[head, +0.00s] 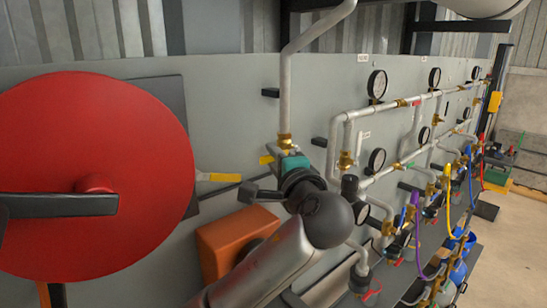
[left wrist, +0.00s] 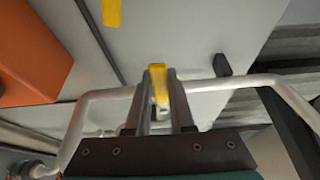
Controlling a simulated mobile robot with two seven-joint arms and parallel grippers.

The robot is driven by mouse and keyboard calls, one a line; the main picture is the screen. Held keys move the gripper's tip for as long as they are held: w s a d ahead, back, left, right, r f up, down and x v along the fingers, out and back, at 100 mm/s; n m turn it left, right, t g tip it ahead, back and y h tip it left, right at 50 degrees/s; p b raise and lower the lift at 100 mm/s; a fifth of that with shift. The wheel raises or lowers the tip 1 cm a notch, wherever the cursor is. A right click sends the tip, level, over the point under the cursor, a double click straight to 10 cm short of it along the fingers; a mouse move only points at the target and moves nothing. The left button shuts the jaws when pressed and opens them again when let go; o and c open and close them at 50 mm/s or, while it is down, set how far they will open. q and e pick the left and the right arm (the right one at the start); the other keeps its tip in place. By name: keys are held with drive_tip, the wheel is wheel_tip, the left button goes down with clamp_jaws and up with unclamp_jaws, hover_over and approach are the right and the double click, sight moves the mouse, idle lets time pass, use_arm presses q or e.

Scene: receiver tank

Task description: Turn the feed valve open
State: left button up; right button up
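A yellow lever handle (head: 267,160) shows beside the brass fitting on the vertical grey pipe, partly hidden by my left gripper (head: 280,165). In the left wrist view, the yellow handle (left wrist: 158,84) lies between the two fingers of my left gripper (left wrist: 159,80), which look closed against its sides. The valve body is mostly hidden behind the gripper. I cannot read a label that names it the feed valve. A second yellow lever (head: 222,177) sticks out to the left, by the red disc, apart from the gripper. My right gripper is not in view.
A large red disc (head: 100,150) with a dark bar stands close on the left. An orange box (head: 225,240) is below the gripper. Pipes, gauges (head: 377,84) and coloured hoses (head: 413,215) crowd the panel to the right. Open floor (head: 505,270) shows at far right.

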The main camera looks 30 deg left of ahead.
use_arm(q)
clamp_jaws()
idle(0.9)
